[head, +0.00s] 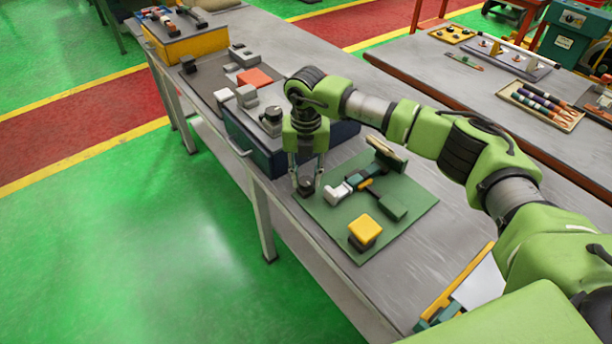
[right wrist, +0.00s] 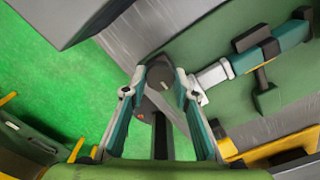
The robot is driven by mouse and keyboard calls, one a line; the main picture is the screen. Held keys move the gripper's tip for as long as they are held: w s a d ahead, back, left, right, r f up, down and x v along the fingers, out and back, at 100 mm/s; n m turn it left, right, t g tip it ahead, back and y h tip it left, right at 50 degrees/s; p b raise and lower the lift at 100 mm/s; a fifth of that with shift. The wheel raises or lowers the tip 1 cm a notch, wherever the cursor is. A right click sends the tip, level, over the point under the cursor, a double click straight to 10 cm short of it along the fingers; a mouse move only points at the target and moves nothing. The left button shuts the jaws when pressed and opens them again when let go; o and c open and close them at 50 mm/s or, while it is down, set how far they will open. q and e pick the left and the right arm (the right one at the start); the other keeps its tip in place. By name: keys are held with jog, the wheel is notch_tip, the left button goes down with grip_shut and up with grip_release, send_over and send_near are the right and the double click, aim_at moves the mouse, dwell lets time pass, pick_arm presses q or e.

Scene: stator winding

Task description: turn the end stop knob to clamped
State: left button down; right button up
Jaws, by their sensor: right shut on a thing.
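The end stop knob (head: 305,188) is a small dark knob at the left corner of the green mat on the grey bench. My right gripper (head: 305,176) points down over it, with a finger on either side. In the right wrist view the dark round knob (right wrist: 159,76), with a small pale mark on it, sits between the fingertips of my right gripper (right wrist: 160,88), which is shut on it. The fingers hide part of the knob, and I cannot tell its setting. My left gripper is out of view.
A white and teal tool (head: 352,187) lies on the green mat (head: 330,228) close to the right of the knob. A yellow-topped block (head: 365,229) stands nearer the front. A dark blue box (head: 250,137) stands behind. The bench's left edge is close to the knob.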

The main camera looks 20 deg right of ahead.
aim_at(306, 180)
jog(key=o, duration=1.1)
notch_tip(306, 180, up, 12)
jog(key=shift+r, duration=0.1)
